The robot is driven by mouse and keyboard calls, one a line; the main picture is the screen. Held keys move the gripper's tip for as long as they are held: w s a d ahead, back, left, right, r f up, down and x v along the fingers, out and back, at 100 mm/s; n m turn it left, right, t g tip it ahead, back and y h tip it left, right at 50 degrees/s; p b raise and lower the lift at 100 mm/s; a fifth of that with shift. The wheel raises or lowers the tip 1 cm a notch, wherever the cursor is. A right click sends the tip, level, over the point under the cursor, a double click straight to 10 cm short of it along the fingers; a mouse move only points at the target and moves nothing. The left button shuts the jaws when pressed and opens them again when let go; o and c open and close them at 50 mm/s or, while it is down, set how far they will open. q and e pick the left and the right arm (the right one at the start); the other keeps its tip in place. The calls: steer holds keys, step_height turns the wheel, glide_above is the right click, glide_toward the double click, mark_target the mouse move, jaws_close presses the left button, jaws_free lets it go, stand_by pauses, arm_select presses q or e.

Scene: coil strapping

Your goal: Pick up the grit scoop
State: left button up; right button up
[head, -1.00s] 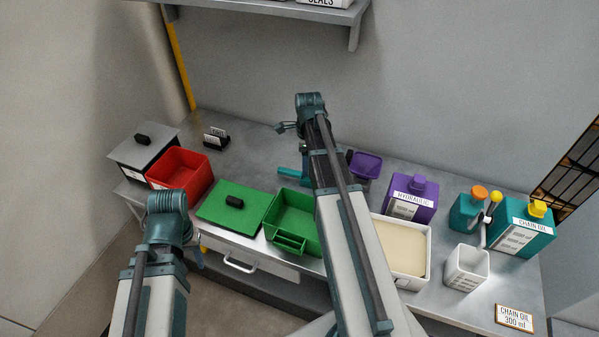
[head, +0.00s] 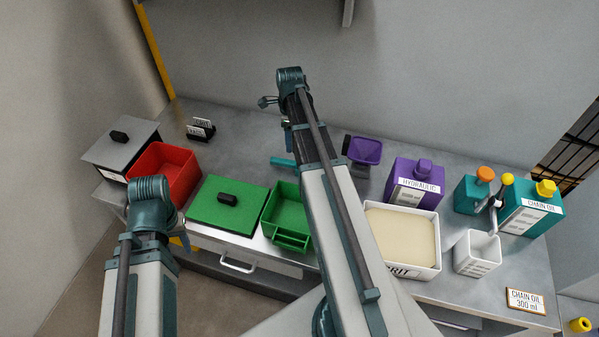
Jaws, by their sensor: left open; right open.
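A purple scoop-like vessel (head: 366,150) with a dark upright part at its left lies at the back of the bench, just right of my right arm. I take it for the grit scoop, but cannot read a label on it. My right gripper (head: 267,101) is open, small in view beside the top of my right arm, left of the purple vessel and apart from it. My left gripper (head: 183,239) is open, mostly hidden by my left arm at the bench's front edge. A white bin (head: 430,272) labelled GRIT holds pale grit.
A teal handle (head: 283,162) is partly behind my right arm.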

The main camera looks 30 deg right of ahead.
mark_target(294, 162)
step_height(294, 162, down, 6)
steer(key=b, duration=0.4)
steer(key=shift+b, duration=0.4)
steer(key=shift+r, duration=0.1)
steer(key=shift+s, duration=0.1)
steer(key=f+b, duration=0.2)
steer(key=s+f+b, duration=0.1)
steer(key=f+b, duration=0.1)
steer(key=shift+f, duration=0.25)
steer(key=shift+f+b, duration=0.45)
steer(key=shift+b, duration=0.2)
steer(key=shift+r, duration=0.1)
jaws_close()
